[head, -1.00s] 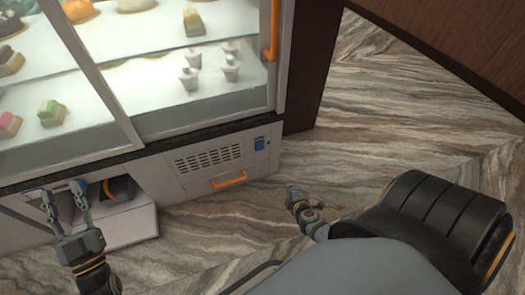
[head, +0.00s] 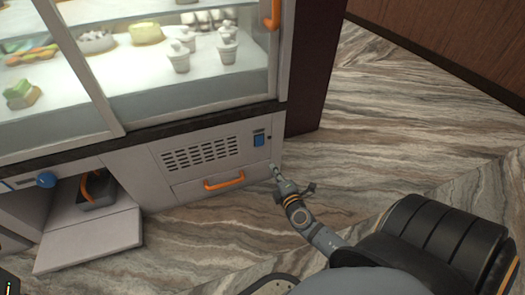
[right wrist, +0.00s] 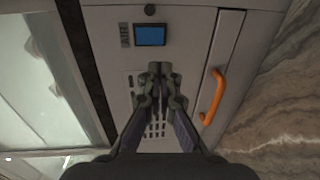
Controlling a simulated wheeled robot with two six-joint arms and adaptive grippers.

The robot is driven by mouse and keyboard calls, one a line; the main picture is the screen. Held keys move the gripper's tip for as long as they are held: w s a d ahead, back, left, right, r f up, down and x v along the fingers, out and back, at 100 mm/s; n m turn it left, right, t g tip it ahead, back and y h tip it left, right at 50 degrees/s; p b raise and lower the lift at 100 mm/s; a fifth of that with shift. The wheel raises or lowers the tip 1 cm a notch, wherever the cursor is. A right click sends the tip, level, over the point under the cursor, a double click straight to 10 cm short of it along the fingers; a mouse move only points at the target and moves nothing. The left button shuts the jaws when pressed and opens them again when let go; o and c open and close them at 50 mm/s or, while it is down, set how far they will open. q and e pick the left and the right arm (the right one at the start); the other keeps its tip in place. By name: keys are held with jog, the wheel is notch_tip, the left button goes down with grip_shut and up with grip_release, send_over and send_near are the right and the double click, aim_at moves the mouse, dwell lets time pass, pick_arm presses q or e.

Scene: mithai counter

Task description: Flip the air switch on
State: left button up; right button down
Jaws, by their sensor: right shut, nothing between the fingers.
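A small blue rectangular switch (head: 258,140) sits on the pale lower panel of the display counter, at the panel's upper right. The switch also shows in the right wrist view (right wrist: 150,34), beyond the fingertips. I cannot tell its on or off position. My right gripper (head: 276,170) is shut and empty, just below and slightly right of the switch in the head view. In the right wrist view the closed fingertips (right wrist: 160,70) point at the panel and do not overlap the switch. My left gripper is out of view.
An orange handle (head: 224,181) and a slotted vent (head: 200,154) are on the same panel. Marbled floor (head: 400,130) is clear at right.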

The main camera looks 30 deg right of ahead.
aim_at(260, 145)
jog(key=b+x, duration=0.1)
jog(key=x, duration=1.1)
jog(key=shift+w, duration=0.15)
